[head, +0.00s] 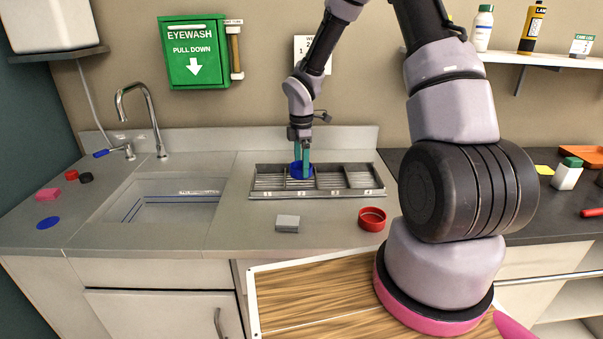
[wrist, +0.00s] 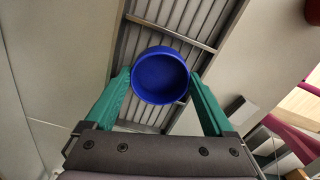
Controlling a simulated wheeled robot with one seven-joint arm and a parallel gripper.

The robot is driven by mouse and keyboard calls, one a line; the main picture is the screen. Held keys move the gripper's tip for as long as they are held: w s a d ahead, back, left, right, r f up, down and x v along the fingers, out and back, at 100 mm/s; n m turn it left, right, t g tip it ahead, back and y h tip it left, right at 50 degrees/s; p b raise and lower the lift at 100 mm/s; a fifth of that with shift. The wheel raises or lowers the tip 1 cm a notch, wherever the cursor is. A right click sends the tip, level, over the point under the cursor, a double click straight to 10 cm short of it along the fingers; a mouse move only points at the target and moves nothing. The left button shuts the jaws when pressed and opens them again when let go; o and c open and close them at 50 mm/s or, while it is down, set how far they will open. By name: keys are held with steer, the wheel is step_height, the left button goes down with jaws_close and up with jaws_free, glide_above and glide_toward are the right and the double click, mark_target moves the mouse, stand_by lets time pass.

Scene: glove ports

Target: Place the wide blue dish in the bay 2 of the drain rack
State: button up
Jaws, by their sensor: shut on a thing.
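The wide blue dish (head: 297,171) is between the teal fingers of my gripper (head: 302,168), which is shut on it. In the wrist view the round blue dish (wrist: 160,76) sits between the two fingertips, its opening facing the camera. The drain rack (head: 262,194) is a long metal tray with slatted bays split by dividers. The dish is at its second bay from the left. I cannot tell whether it touches the slats. In the wrist view the rack slats (wrist: 190,18) run under and beyond the dish, with a crossbar just past it.
A red dish (head: 372,219) and a small grey block (head: 287,223) stand on the counter in front of the rack. The sink (head: 172,206) with its tall faucet (head: 150,110) is at left. Small items, including a blue disc (head: 48,222), lie at far left.

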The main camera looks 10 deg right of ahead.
steer(key=shift+f, duration=1.6)
steer(key=o, duration=1)
steer(key=shift+f, duration=0.1)
